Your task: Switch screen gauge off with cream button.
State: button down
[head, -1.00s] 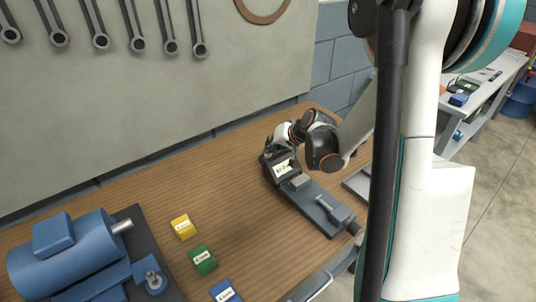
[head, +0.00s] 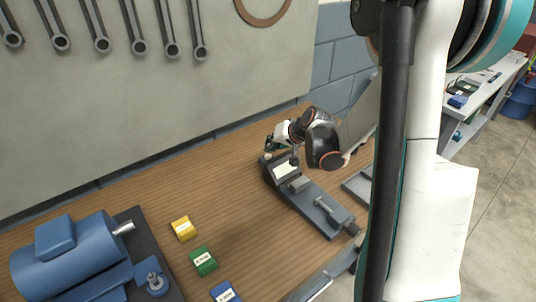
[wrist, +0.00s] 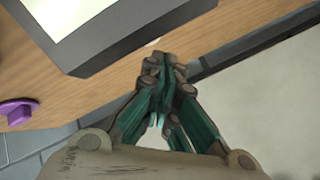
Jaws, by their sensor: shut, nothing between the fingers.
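The screen gauge (head: 280,168) is a dark housing with a tilted pale screen, at the far end of a grey base on the wooden bench in the head view. Its screen looks blank. In the wrist view the gauge's grey housing (wrist: 95,62) and pale screen (wrist: 85,15) fill the upper left. A small pale spot (wrist: 153,42) at the housing's edge may be the cream button; I cannot tell. My gripper (wrist: 163,68) is shut and empty, with its tips beside the housing edge. In the head view it is behind the gauge, partly hidden by my wrist.
A purple knob (wrist: 17,112) shows in the wrist view. The middle of the bench is clear.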

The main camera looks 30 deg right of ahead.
jog(key=shift+r, duration=0.1)
jog(key=shift+r+p, duration=2.1)
jog(key=shift+r, duration=0.75)
